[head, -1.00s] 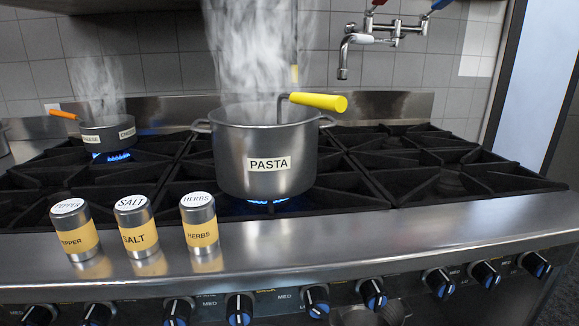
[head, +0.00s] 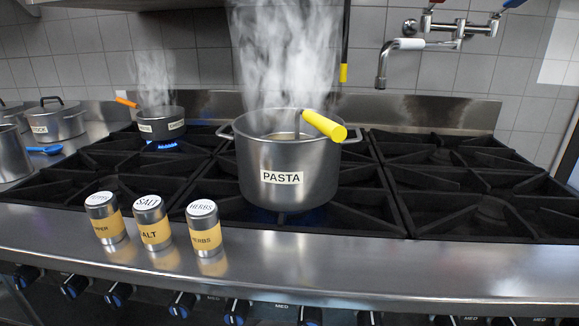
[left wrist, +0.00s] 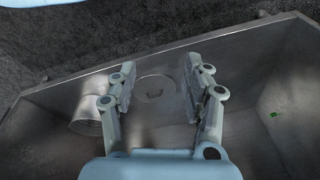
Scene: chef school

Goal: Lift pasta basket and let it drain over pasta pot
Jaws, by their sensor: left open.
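The steel pasta pot (head: 287,200), labelled PASTA, stands on the stove in the head view, with thick steam rising from it. The yellow handle (head: 324,125) of the pasta basket sticks out over the pot's right rim toward me. The basket itself is inside the pot and mostly hidden by the pot wall and steam. My left gripper (left wrist: 160,72) is open and empty in the left wrist view, above a grey metal surface with a round disc, away from the pot. Neither gripper shows in the head view.
Pepper, salt and herbs shakers (head: 205,230) stand on the front ledge, left of the pot. A small steaming pan (head: 160,124) sits on a lit burner behind left. A faucet (head: 400,45) hangs on the wall behind right. The right burners (head: 470,185) are empty.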

